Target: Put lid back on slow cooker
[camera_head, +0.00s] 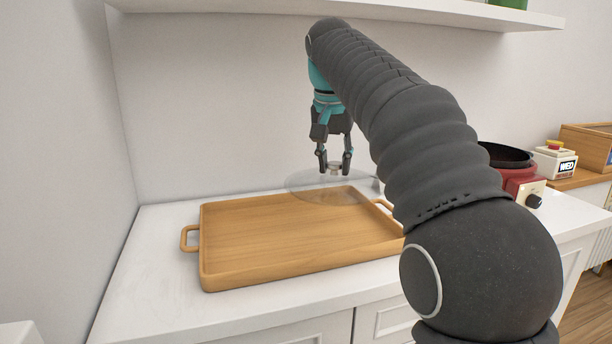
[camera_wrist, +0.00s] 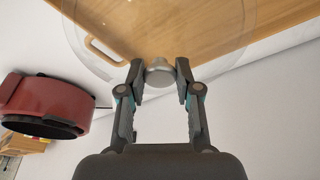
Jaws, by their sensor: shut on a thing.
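A clear glass lid (camera_head: 308,186) with a small metal knob hangs above the far right part of a wooden tray. My gripper (camera_head: 334,166) points down and is shut on the knob. In the wrist view, the knob (camera_wrist: 160,74) sits between the fingertips, and the clear disc spreads beyond them over the tray. The red slow cooker (camera_head: 520,180) stands on the counter to the right, its dark pot open at the top, partly hidden behind my arm. It also shows in the wrist view (camera_wrist: 50,104) at the left.
The wooden tray (camera_head: 290,240) with side handles is empty on the white counter (camera_head: 160,262). A white box with a red and yellow top (camera_head: 554,160) and a wooden box (camera_head: 588,146) stand beyond the cooker. A shelf (camera_head: 400,10) runs above.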

